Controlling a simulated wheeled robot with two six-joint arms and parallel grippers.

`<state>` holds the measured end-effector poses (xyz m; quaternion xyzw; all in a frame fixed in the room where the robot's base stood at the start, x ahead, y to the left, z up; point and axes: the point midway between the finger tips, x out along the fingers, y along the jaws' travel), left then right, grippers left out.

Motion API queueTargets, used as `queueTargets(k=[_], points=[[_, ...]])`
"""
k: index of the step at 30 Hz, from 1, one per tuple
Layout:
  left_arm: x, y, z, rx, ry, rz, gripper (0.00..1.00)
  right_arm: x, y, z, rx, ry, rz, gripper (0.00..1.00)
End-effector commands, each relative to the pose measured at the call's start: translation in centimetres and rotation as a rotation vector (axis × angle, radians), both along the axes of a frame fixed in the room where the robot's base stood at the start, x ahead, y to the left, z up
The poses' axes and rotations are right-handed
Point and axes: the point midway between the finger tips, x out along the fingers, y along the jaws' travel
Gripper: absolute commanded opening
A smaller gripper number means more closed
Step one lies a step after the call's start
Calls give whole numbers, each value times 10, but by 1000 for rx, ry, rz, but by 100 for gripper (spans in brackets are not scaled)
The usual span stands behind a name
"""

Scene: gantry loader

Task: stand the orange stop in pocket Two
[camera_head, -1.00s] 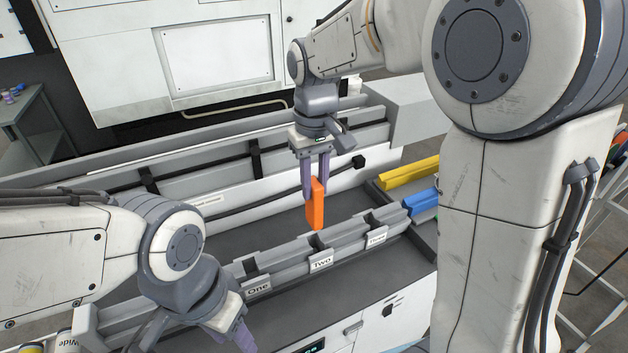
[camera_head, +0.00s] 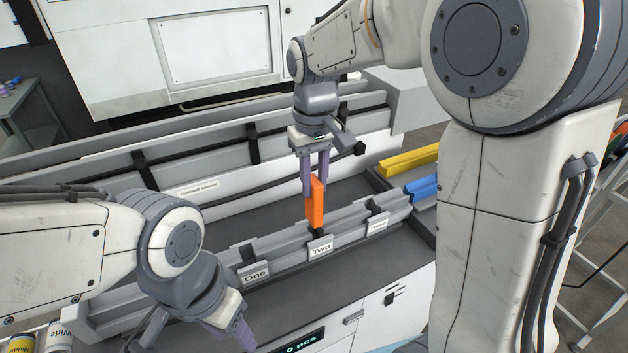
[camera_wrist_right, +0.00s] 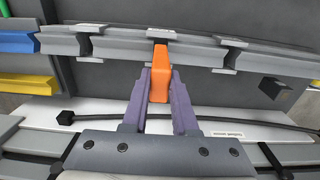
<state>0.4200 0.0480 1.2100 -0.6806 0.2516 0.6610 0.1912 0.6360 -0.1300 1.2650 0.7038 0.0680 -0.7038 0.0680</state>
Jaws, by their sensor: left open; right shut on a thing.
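The orange stop (camera_head: 316,203) is upright between the purple fingers of my right gripper (camera_head: 316,184), which is shut on its upper part. In the head view its lower end is close above or at the rail right behind the label of pocket Two (camera_head: 320,247); I cannot tell if it touches. In the right wrist view the orange stop (camera_wrist_right: 160,72) sticks out past the fingertips of my right gripper (camera_wrist_right: 160,82) and overlaps the middle notch of the rail. My left gripper (camera_head: 240,335) is open and empty at the lower left, in front of the rail.
Pocket One's label (camera_head: 255,273) is to the left and pocket Three's label (camera_head: 378,225) to the right on the same rail. A yellow bar (camera_head: 408,163) and a blue bar (camera_head: 422,188) lie at the right end. The grey bed behind the rail is clear.

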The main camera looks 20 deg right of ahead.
Motion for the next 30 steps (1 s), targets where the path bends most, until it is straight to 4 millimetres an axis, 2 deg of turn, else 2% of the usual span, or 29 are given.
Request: queueTargets(k=[17,30], points=[[0,0,1,0,0,0,50,-2,0,-1,0,-1,0,0],[0,0,-11,0,0,0,50,-2,0,-18,0,0,0,0]])
